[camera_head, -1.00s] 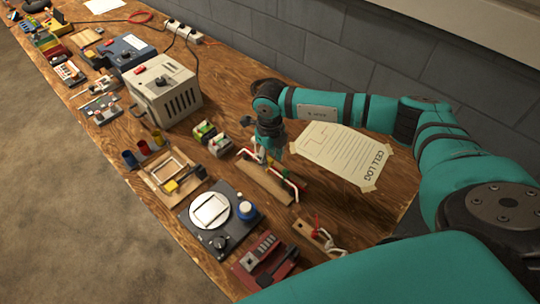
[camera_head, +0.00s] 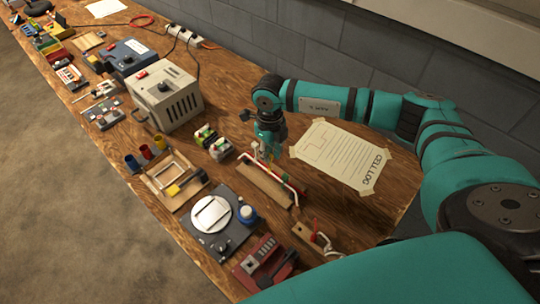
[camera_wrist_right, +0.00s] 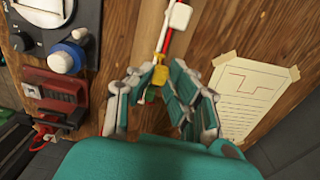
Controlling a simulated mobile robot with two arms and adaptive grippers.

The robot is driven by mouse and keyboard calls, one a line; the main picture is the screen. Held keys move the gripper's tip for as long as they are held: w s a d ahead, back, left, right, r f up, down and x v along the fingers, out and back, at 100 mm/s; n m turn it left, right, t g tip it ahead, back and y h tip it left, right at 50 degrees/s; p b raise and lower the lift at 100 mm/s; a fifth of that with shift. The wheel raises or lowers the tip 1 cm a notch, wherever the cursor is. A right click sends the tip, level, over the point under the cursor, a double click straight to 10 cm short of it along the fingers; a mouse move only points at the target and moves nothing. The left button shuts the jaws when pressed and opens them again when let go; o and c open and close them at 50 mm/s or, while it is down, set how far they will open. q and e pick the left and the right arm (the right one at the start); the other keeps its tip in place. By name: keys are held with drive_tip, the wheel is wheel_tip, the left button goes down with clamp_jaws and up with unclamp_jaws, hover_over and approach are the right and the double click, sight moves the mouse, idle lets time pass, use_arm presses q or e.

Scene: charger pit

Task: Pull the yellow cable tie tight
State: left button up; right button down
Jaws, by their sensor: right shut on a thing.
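The yellow cable tie (camera_wrist_right: 160,74) sits around a red and white cable bundle in the right wrist view. My right gripper (camera_wrist_right: 158,84) has its fingers on both sides of the yellow piece and is shut on it. The exact contact is partly hidden by the finger links. In the head view my right gripper (camera_head: 268,150) is over the far end of a wooden block (camera_head: 265,185) that carries the red and white cables. The tie is too small there to make out well. My left gripper is not in view.
A taped paper log (camera_head: 340,155) lies right of the gripper. A red device (camera_head: 265,262), a dark unit with a white disc (camera_head: 212,214) and a green-topped connector pair (camera_head: 213,143) stand nearby. A small block with red and white wires (camera_head: 318,238) is nearer me.

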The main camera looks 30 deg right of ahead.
drive_tip(key=shift+r, duration=0.15)
drive_tip(key=c, duration=1.3)
unclamp_jaws()
wheel_tip(320, 180, up, 12)
